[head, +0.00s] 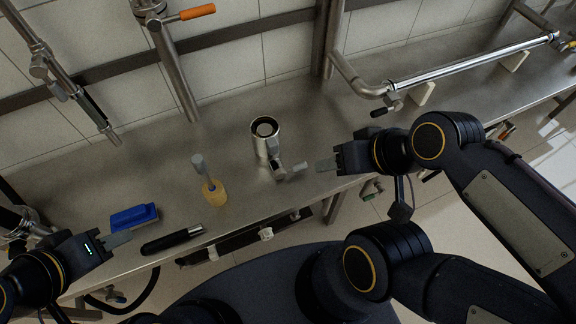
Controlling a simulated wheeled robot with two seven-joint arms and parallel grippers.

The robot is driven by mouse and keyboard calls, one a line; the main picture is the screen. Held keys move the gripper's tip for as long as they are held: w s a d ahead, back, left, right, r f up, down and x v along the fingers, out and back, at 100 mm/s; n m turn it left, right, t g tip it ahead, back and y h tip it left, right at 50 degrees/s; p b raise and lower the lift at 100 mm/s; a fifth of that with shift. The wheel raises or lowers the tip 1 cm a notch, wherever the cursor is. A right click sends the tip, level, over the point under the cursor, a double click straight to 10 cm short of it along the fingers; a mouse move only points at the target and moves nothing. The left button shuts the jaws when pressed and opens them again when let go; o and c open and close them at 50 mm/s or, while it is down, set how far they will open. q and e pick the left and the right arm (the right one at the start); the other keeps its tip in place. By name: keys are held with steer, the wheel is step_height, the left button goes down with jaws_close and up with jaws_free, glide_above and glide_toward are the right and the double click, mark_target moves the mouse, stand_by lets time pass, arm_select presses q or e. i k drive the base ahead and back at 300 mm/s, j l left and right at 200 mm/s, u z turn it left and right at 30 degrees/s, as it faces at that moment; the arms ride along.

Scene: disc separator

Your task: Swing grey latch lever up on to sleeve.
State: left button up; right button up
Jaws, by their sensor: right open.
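A shiny metal sleeve (266,146) with a dark round opening stands on the steel bench in the middle. At its lower front a metal joint carries the short grey latch lever (299,168), which sticks out to the right toward my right gripper. My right gripper (325,165) is open, its fingers pointing left, a small gap short of the lever's tip. Nothing shows between its fingers. My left gripper (118,239) is at the lower left, near the bench's front edge and apart from the sleeve.
A yellow brush with a grey handle (210,187) stands left of the sleeve. A blue brush (133,217) and a black-handled tool (172,240) lie near my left gripper. Pipes with an orange-handled valve (197,12) hang behind. The bench between sleeve and back wall is mostly clear.

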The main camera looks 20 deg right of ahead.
mark_target(280, 174)
steer(key=u, duration=0.2)
steer(key=k+l+u, duration=0.1)
steer(key=l+u, duration=0.2)
steer(key=k+l+u, duration=0.1)
steer(key=l+u, duration=0.2)
steer(key=k+l+u, duration=0.15)
steer(key=l+u, duration=0.2)
steer(key=k+l, duration=0.3)
steer(key=l, duration=0.2)
steer(key=k+l+u, duration=0.1)
steer(key=k+l, duration=0.25)
steer(key=l, duration=0.15)
